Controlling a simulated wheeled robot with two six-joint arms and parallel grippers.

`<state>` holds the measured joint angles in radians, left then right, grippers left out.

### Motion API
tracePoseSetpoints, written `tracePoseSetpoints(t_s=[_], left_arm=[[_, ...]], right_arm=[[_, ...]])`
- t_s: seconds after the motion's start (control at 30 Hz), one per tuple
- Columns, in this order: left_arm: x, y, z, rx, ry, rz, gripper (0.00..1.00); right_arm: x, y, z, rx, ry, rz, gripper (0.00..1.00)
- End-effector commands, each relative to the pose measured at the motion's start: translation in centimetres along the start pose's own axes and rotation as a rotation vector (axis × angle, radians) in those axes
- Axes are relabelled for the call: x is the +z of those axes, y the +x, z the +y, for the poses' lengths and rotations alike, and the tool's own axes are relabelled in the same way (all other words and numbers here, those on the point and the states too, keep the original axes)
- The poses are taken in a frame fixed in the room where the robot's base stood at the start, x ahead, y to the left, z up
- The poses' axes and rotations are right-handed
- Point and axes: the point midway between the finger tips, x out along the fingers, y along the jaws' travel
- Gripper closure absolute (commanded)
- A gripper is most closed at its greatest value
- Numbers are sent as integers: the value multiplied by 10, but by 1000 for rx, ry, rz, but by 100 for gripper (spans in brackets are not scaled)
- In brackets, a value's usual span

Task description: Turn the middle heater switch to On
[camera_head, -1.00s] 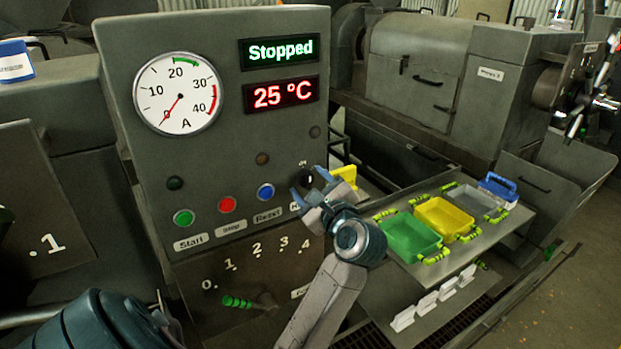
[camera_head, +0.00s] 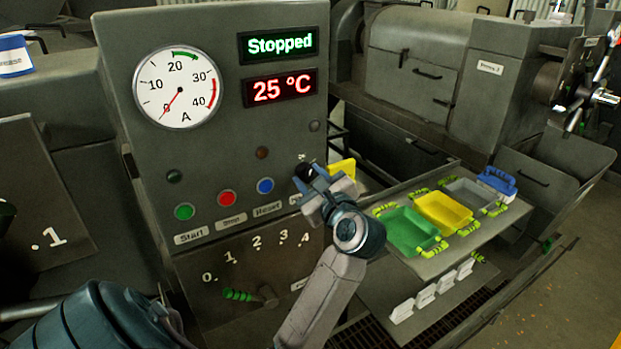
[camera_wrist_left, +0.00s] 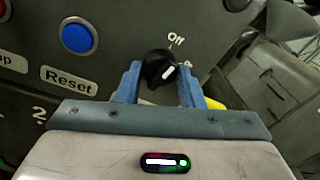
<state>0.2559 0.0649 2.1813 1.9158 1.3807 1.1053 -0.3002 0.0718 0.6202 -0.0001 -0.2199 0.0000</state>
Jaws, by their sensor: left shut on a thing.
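The heater switch is a round black knob (camera_wrist_left: 157,68) with a short white mark, on the grey control panel (camera_head: 215,130). It also shows in the head view (camera_head: 304,171), partly behind my gripper. In the left wrist view the mark slants to the upper right. An "Off" label stands above the knob; a second label to its right is partly hidden by a finger. My left gripper (camera_wrist_left: 158,84) is shut on the knob, with one blue finger on each side. My right gripper is not in view.
Green, red and blue buttons (camera_head: 265,186) lie left of the knob. A lever with a green handle (camera_head: 238,295) is below. A shelf with green, yellow and grey trays (camera_head: 444,212) stands to the right. The displays read Stopped and 25 °C.

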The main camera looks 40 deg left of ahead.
Motion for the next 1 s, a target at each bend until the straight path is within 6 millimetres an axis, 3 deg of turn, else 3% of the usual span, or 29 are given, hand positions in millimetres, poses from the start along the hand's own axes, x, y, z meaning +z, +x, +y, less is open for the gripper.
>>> tracePoseSetpoints(t_s=[0.6, 1.0], left_arm=[[2, 0, -1, 28, 565, 46, 88], [1, 0, 0, 41, 821, 67, 88]], right_arm=[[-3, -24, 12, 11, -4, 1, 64], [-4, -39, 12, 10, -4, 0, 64]])
